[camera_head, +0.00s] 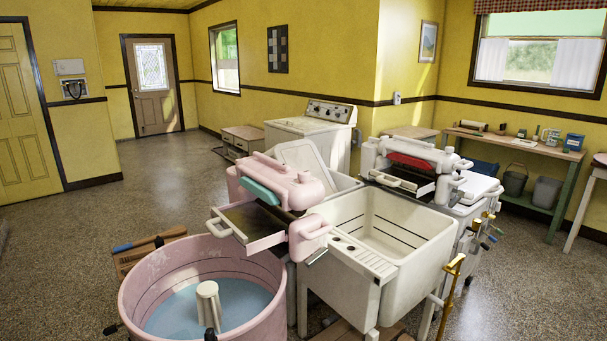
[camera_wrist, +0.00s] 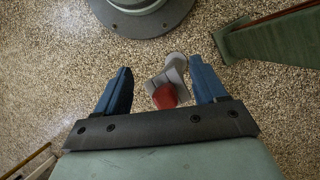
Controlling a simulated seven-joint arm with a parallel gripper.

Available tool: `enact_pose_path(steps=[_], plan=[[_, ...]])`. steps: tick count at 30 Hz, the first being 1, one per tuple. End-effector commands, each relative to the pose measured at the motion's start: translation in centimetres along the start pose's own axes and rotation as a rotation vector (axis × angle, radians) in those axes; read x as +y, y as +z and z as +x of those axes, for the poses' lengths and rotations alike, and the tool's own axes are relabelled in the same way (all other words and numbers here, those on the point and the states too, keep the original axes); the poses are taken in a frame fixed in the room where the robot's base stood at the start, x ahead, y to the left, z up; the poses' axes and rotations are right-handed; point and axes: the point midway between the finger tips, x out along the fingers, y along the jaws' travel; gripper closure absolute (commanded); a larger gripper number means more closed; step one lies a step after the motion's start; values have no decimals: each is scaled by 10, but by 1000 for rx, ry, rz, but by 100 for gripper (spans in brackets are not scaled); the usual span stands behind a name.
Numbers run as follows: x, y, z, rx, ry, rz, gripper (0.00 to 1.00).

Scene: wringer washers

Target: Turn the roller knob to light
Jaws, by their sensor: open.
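The pink wringer washer (camera_head: 275,268) stands at the lower left in the head view, with bluish water and a pale agitator in its tub. Its pink wringer head (camera_head: 290,185) carries a teal bar and sits above the tub's far right side. A second, white wringer head (camera_head: 405,160) with a red part stands farther right, behind the sink. I cannot make out which part is the roller knob, or any marking for light. My gripper (camera_wrist: 161,66) is open in the wrist view, its two blue fingers apart and pointing at the floor; it does not show in the head view.
A white double-walled sink (camera_head: 425,245) stands between the two wringers. In the wrist view, a grey and red object (camera_wrist: 165,95) shows between the fingers, apparently below them. A bench (camera_head: 515,147) holds small items along the right wall. The speckled floor at left is mostly clear.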

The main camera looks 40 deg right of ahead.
Motion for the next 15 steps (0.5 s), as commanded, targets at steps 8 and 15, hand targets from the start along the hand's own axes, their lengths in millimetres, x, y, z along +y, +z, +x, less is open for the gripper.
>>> enact_pose_path(steps=[8, 15], plan=[[13, -55, -64, 106, -87, 254, 29], [39, -103, -127, 192, -173, 502, 29]])
